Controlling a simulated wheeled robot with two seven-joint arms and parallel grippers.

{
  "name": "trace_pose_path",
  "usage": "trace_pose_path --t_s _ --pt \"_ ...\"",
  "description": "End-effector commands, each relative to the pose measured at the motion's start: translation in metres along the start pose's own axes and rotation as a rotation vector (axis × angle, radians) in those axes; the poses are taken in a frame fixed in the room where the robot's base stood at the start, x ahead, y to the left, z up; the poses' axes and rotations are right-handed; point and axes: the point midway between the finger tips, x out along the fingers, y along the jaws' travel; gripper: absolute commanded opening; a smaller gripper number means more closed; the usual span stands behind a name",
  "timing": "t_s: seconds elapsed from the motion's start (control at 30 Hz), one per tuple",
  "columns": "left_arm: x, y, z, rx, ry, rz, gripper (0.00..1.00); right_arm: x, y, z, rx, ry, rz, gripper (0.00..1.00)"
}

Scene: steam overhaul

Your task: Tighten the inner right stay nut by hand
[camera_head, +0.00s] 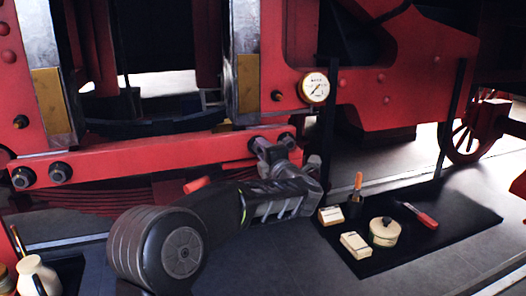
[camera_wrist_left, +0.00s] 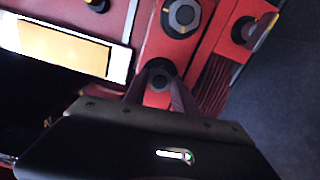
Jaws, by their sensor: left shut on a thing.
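The red stay beam (camera_head: 130,158) runs across the engine front. At its right end sit two dark nuts. My left gripper (camera_head: 264,146) reaches the inner right stay nut, which its fingers largely hide in the head view. In the left wrist view the fingers of my left gripper (camera_wrist_left: 157,92) are shut around a dark round nut (camera_wrist_left: 159,81) against red metal. The outer right nut (camera_head: 287,139) shows just beyond the gripper. Two left nuts (camera_head: 40,174) sit at the beam's other end. My right gripper is not in view.
A pressure gauge (camera_head: 314,88) is above right of the gripper. A black mat (camera_head: 440,235) on the floor holds a round tin (camera_head: 384,232), small boxes (camera_head: 354,245) and a red-handled tool (camera_head: 421,215). A dark upright post (camera_head: 328,130) stands right of the gripper.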

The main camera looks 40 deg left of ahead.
Motion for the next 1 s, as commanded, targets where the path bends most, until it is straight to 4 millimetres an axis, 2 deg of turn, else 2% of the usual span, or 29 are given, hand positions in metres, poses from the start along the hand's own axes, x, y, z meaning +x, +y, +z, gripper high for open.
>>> trace_pose_path --t_s 0.2,0.23,0.5,0.8,1.0 --pt "-0.001 -0.002 0.001 0.000 -0.002 -0.003 0.00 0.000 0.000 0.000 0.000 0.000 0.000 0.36" --pt "-0.001 -0.002 0.001 0.000 -0.002 -0.003 0.33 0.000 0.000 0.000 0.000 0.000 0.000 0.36" --pt "0.000 -0.001 0.000 -0.001 -0.001 -0.002 0.55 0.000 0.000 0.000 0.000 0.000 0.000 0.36" --pt "-0.002 -0.001 0.000 -0.002 -0.001 -0.001 0.55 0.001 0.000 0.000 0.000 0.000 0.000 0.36" --pt "-0.022 -0.003 0.000 -0.004 -0.002 -0.002 0.55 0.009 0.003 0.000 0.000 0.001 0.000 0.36"
